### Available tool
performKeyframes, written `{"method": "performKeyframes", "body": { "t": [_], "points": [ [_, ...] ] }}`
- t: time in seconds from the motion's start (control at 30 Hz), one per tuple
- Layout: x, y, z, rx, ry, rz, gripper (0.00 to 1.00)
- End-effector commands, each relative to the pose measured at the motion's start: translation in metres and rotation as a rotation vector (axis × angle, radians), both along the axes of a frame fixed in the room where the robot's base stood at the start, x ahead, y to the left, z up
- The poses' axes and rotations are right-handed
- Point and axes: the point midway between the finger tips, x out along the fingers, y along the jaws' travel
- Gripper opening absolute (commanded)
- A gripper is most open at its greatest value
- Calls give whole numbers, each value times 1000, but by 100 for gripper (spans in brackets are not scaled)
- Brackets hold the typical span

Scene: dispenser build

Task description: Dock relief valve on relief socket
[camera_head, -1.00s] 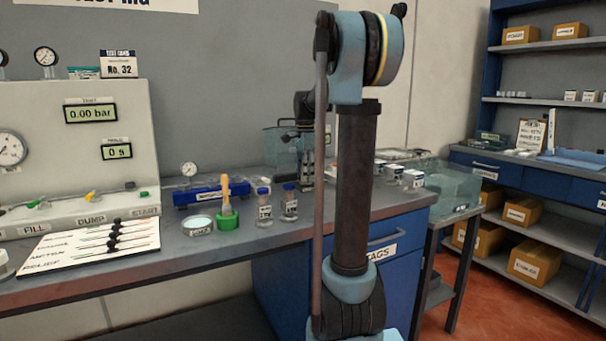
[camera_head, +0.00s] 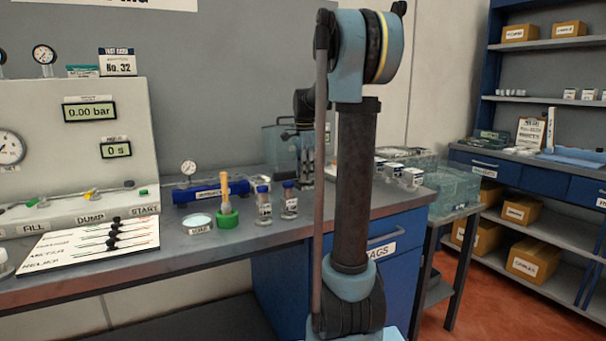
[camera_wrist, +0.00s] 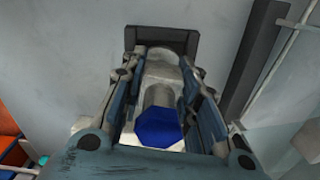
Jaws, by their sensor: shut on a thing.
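In the wrist view my gripper (camera_wrist: 163,72) is shut on a part with a blue hexagonal cap (camera_wrist: 158,130) and a grey metal cylinder behind it. It looks like the relief valve (camera_wrist: 159,96). Its far end is partly hidden between the fingers. In the head view my gripper is near the back of the bench, largely hidden behind my arm, and the held part cannot be made out. I cannot pick out the relief socket in either view. A blue block (camera_head: 208,191) with a small gauge (camera_head: 188,167) stands on the bench.
The test panel (camera_head: 75,140) stands at the left. A green holder (camera_head: 227,219), a shallow dish (camera_head: 197,224) and two small bottles (camera_head: 264,206) stand near the bench front. A clear bin (camera_head: 279,138) is behind my arm. Shelving (camera_head: 545,45) is at the right.

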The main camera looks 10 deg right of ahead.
Motion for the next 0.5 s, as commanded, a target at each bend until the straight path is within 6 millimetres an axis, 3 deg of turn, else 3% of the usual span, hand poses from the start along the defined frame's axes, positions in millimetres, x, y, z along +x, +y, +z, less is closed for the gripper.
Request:
{"method": "performKeyframes", "body": {
  "t": [0.5],
  "points": [
    [0, 0, -4, 0, 0, 1, 0]
  ]
}}
